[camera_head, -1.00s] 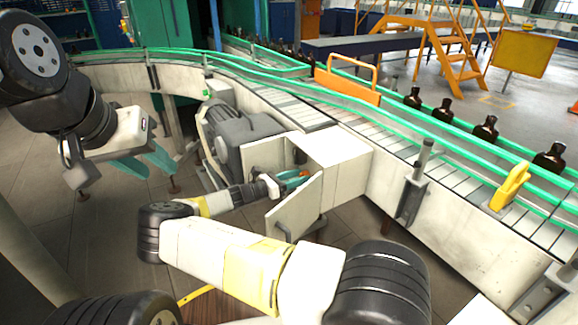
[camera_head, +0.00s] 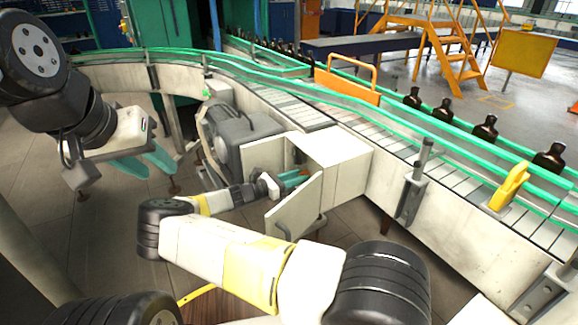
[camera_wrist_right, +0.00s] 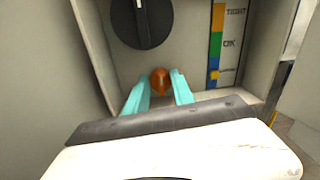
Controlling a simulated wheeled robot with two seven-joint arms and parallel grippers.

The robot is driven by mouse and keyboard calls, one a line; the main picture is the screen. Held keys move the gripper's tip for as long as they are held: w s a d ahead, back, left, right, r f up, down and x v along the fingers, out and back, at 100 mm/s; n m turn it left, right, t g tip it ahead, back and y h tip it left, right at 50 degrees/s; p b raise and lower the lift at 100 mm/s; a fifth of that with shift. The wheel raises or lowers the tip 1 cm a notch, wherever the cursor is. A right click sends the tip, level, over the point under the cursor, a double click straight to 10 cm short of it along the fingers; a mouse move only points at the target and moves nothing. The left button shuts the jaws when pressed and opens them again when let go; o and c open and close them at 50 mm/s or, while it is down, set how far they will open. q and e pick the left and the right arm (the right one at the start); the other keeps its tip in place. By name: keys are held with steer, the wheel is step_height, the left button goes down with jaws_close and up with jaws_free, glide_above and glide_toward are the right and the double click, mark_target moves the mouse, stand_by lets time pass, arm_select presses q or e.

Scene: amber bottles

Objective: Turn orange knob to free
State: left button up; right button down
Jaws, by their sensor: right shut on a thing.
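The orange knob (camera_wrist_right: 160,81) is on the panel inside an open pale box, below a black dial. My right gripper (camera_wrist_right: 161,88) has its teal fingers on either side of the knob and is shut on it. My left gripper (camera_head: 146,164) is open and empty, hanging at the left, away from the box.
The pale box (camera_head: 338,153) has an open door (camera_head: 296,207) close to my right wrist. A conveyor (camera_head: 372,130) with green rails and several amber bottles (camera_head: 443,110) runs behind. A grey motor (camera_head: 240,130) stands left of the box.

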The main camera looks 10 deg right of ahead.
steer(key=m, duration=0.8)
steer(key=shift+s+m+y, duration=0.15)
steer(key=shift+m+y, duration=0.15)
steer(key=m, duration=0.4)
steer(key=shift+f+m+t, duration=0.15)
steer(key=shift+m+t, duration=0.25)
steer(key=shift+m, duration=1.3)
steer(key=c, duration=1.1)
jaws_free()
steer(key=shift+s, duration=0.1)
